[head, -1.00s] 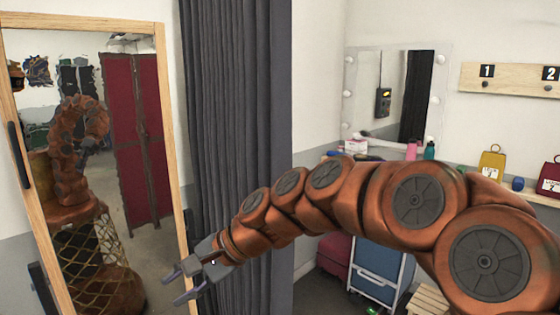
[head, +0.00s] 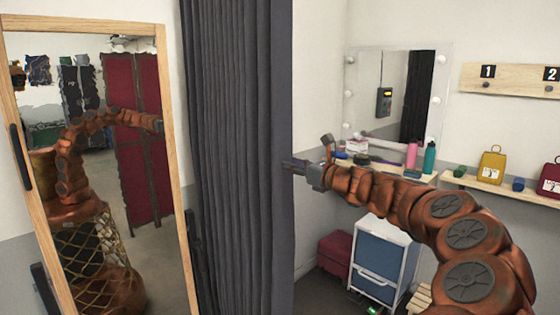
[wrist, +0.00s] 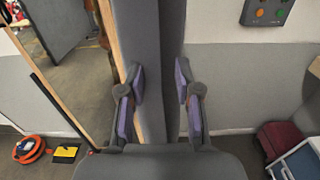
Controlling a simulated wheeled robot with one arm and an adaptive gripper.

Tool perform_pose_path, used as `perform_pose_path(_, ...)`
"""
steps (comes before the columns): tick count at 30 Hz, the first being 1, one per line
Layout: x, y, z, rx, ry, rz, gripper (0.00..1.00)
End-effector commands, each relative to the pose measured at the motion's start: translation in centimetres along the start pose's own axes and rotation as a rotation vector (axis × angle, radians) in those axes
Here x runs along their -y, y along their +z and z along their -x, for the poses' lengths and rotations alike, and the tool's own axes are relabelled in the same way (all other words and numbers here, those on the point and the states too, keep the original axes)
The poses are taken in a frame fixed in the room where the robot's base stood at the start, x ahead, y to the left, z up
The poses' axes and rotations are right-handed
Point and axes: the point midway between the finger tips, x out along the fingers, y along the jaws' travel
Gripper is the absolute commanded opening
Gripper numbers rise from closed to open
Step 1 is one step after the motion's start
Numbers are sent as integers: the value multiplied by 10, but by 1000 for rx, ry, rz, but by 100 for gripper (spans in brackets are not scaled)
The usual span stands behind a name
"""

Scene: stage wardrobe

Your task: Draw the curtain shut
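The dark grey pleated curtain (head: 235,150) hangs as a tall gathered bundle right of the standing mirror in the head view. My gripper (head: 288,164) is at the curtain's right edge, its tips overlapping that edge in the picture. In the wrist view my gripper (wrist: 160,95) has its two purple-padded fingers apart. The curtain (wrist: 146,60) shows as dark grey vertical folds ahead, in line with the gap between the fingers. I cannot tell whether the fingers touch the cloth or how deep it lies between them.
A wood-framed standing mirror (head: 172,150) stands left of the curtain. A button box (wrist: 268,10) is on the wall. A blue drawer cart (head: 380,255) and a red case (head: 335,255) stand at right. A lit vanity mirror (head: 395,100) and shelf are behind my arm.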

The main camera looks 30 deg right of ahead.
Motion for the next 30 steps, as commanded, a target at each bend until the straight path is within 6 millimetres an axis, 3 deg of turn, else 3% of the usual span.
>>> perform_pose_path(10,0,0,-43,-2,1,2,33)
perform_pose_path(23,0,0,-52,-1,0,2,33)
perform_pose_path(30,0,0,-52,-1,0,3,11)
